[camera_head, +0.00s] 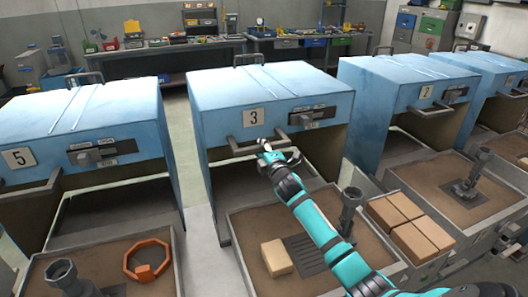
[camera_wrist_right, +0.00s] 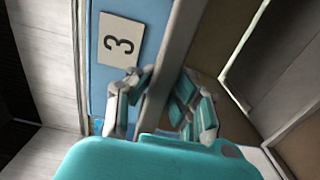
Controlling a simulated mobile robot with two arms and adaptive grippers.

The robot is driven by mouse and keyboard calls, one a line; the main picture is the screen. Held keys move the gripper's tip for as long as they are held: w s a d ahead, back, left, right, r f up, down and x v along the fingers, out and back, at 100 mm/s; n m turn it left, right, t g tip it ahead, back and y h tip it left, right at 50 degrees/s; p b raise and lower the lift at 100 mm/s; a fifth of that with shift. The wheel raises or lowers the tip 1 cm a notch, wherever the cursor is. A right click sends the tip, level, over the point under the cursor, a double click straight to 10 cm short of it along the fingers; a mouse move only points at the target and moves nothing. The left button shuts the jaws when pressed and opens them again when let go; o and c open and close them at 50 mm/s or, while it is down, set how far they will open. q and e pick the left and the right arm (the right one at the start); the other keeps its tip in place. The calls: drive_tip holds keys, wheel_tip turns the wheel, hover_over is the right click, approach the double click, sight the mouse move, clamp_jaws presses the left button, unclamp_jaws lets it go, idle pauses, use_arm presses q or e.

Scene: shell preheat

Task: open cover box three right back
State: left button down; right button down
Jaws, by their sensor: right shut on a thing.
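Box three's blue cover (camera_head: 275,88) stands in the middle of the head view, with a white number plate 3 (camera_head: 253,118) on its front. A grey bar handle (camera_head: 242,147) runs along its front below the plate. My right gripper (camera_head: 268,149) is at this handle, its fingers closed on it. In the right wrist view the fingers (camera_wrist_right: 158,108) lie on either side of the grey bar (camera_wrist_right: 178,45), beside the number plate (camera_wrist_right: 120,40). A dark opening shows under the cover's front edge. My left gripper is not in view.
A sandy tray (camera_head: 232,222) below holds a tan block (camera_head: 276,257) and a dark grey fitting (camera_head: 350,212). Box five (camera_head: 85,125) stands left and box two (camera_head: 420,90) right. An orange ring (camera_head: 148,260) lies in the left tray. Tan bricks (camera_head: 410,228) sit at right.

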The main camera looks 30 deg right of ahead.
drive_tip(key=shift+w+f, duration=0.15)
drive_tip(key=c, duration=1.6)
unclamp_jaws()
drive_tip(key=shift+s+r, duration=0.2)
drive_tip(key=shift+s, duration=0.2)
drive_tip(key=shift+o, duration=2)
drive_tip(key=shift+w+f, duration=0.1)
drive_tip(key=v, duration=1.2)
drive_tip(key=shift+a, duration=0.1)
